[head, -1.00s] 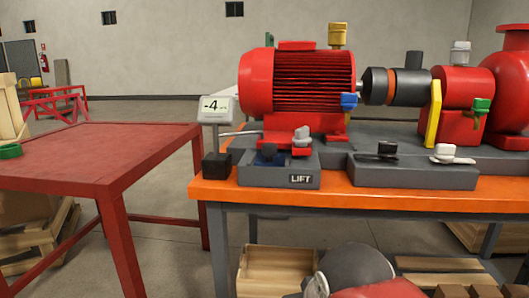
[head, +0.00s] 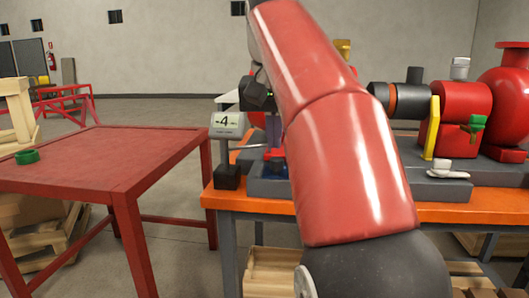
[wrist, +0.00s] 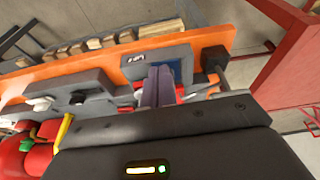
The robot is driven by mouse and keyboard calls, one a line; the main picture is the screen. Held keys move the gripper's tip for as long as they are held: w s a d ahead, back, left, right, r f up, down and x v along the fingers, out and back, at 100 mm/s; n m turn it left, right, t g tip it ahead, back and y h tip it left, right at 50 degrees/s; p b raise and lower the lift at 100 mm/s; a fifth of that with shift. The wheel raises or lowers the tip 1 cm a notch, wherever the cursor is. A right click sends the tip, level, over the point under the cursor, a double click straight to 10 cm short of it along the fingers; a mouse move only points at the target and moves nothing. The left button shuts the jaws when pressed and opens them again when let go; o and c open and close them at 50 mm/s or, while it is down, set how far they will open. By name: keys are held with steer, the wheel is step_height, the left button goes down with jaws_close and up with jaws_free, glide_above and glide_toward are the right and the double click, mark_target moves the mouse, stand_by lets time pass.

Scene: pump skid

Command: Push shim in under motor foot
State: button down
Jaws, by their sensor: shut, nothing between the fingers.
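In the wrist view my gripper (wrist: 156,72) is shut, its fingers together above the grey block with the LIFT label (wrist: 132,57). A blue part (wrist: 181,72) lies beside the fingers; whether they touch it I cannot tell. In the head view my red arm hides most of the red motor (head: 257,120); only a sliver shows. The grey block (head: 262,187) also shows there, partly covered by my arm. The motor foot and its gap are not clear in either view. I cannot make out the shim for certain.
A gauge reading -4 (head: 228,122) stands on a dark base (head: 228,177) at the left end of the orange bench (head: 460,212). A yellow guard (head: 432,127) and a red pump (head: 503,90) are to the right. A red table (head: 90,165) is left, mostly clear.

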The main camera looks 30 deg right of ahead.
mark_target(276, 167)
steer(key=w+d+f, duration=0.1)
steer(key=f, duration=0.2)
steer(key=w+d+f, duration=0.1)
steer(key=w+f, duration=0.1)
steer(key=f, duration=0.1)
steer(key=w+d+f+b, duration=0.1)
steer(key=w+f, duration=0.1)
steer(key=f, duration=0.1)
steer(key=shift+d, duration=0.15)
steer(key=shift+w+d, duration=0.2)
steer(key=shift+w, duration=0.1)
